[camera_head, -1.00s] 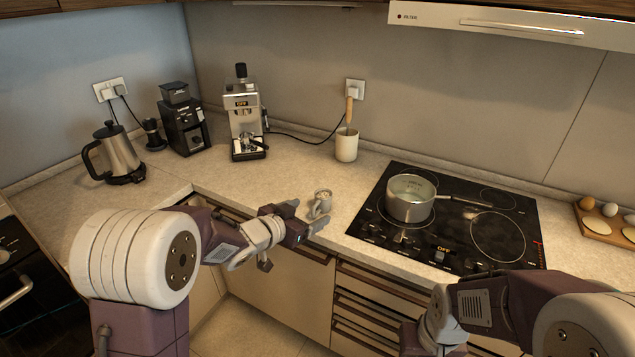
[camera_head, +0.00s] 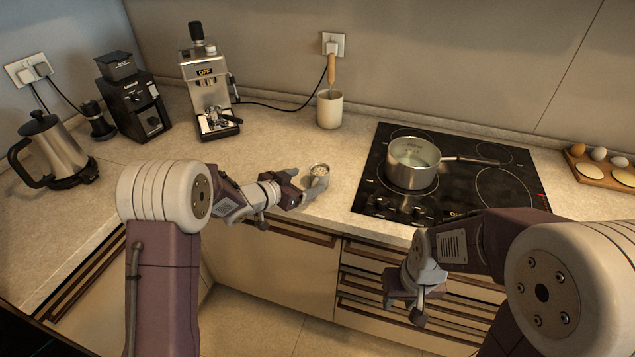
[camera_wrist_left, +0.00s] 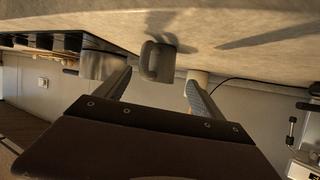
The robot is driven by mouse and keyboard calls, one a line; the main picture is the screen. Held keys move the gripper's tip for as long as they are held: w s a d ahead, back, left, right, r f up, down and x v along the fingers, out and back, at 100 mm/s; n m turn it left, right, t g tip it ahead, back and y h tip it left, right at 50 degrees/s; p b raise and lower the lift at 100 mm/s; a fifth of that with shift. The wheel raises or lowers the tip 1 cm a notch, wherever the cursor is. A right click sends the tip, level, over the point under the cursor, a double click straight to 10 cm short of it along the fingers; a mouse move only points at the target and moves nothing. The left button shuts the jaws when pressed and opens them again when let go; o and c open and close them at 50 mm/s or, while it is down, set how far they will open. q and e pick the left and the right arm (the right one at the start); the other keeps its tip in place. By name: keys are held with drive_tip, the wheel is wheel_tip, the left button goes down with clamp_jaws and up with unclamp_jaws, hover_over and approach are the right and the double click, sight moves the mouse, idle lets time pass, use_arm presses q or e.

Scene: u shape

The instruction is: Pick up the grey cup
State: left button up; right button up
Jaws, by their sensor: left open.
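The small grey cup (camera_head: 319,170) stands on the counter near its front edge, left of the hob. My left gripper (camera_head: 303,182) is open at the cup, its fingers pointing toward it and partly covering it. Contact with the fingers cannot be made out. My right gripper (camera_head: 407,290) hangs low in front of the drawers, away from the cup; its jaws are unclear.
A steel pot (camera_head: 412,172) stands on the black hob (camera_head: 375,197) right of the cup. A white utensil holder (camera_head: 330,112) and a coffee machine (camera_head: 208,100) stand behind. A grinder (camera_head: 135,108) and a kettle (camera_head: 60,150) are at the left. The counter behind the cup is clear.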

sight(313, 178)
use_arm(q)
drive_tip(key=shift+w+d+f, duration=0.3)
drive_tip(key=shift+w, duration=0.25)
drive_tip(key=shift+w+d, duration=0.2)
drive_tip(key=shift+d, duration=0.1)
drive_tip(key=x, duration=0.5)
drive_tip(key=shift+a+f, duration=0.1)
drive_tip(key=shift+f, duration=0.05)
drive_tip(key=shift+s, duration=0.15)
drive_tip(key=c, duration=1.6)
